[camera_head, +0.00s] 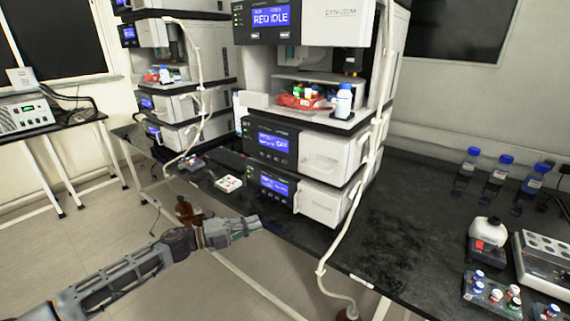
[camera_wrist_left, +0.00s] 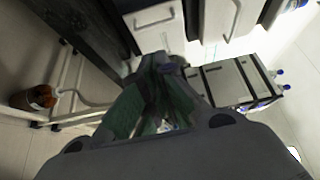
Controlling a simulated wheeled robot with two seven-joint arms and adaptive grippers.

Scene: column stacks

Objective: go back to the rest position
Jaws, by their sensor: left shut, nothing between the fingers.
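My left gripper (camera_head: 250,224) is shut and empty in the head view. It is in front of the edge of the black bench, below the nearer column stack (camera_head: 300,160). In the left wrist view my left gripper (camera_wrist_left: 165,62) points toward the stack's white drawers, with its green finger pads drawn together. My right gripper is not in view.
A second column stack (camera_head: 180,60) stands at left. Brown bottles (camera_head: 187,212) are behind my left wrist. A tube hangs down the near stack.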

